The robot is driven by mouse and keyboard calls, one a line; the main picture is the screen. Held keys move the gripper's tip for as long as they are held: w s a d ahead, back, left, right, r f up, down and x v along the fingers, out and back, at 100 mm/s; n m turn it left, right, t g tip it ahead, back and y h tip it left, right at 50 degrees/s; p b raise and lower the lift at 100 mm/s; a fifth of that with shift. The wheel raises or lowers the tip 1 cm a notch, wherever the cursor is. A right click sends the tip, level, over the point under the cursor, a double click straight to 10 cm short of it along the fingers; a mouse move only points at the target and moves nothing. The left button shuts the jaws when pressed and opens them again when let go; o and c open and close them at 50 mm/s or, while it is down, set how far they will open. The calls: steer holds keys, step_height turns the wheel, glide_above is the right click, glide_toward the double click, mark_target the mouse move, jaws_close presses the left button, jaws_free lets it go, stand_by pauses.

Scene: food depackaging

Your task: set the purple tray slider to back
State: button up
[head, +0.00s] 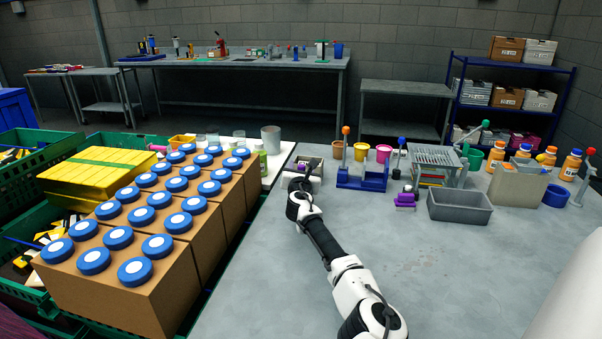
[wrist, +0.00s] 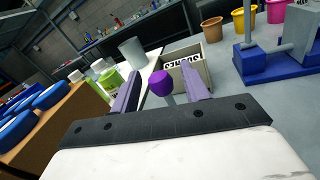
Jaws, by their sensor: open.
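A purple round knob (wrist: 161,82) on a short grey stem shows in the wrist view, in front of a beige open-topped tray (wrist: 207,74) with a dark-lettered label inside. The tray also shows in the head view (head: 314,153), at the left end of the table. My gripper (wrist: 161,76) is open, its two lavender fingers on either side of the knob with visible gaps. I cannot tell whether the knob is level with the fingertips in depth. In the head view my gripper (head: 300,184) is at the tray's near side, hiding its lower part and the slider track.
A blue fixture (head: 362,180) stands right of the tray, with coloured cups (head: 361,151) behind it. The table's front is clear.

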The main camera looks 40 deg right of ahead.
steer(key=shift+s+a+r+p, duration=0.15)
steer(key=shift+s+a+p, duration=0.15)
steer(key=shift+s+p, duration=0.25)
steer(key=p+v, duration=0.5)
steer(key=v, duration=0.7)
steer(key=shift+a, duration=0.3)
steer(key=shift+s+f, duration=0.1)
steer(key=shift+f, duration=0.1)
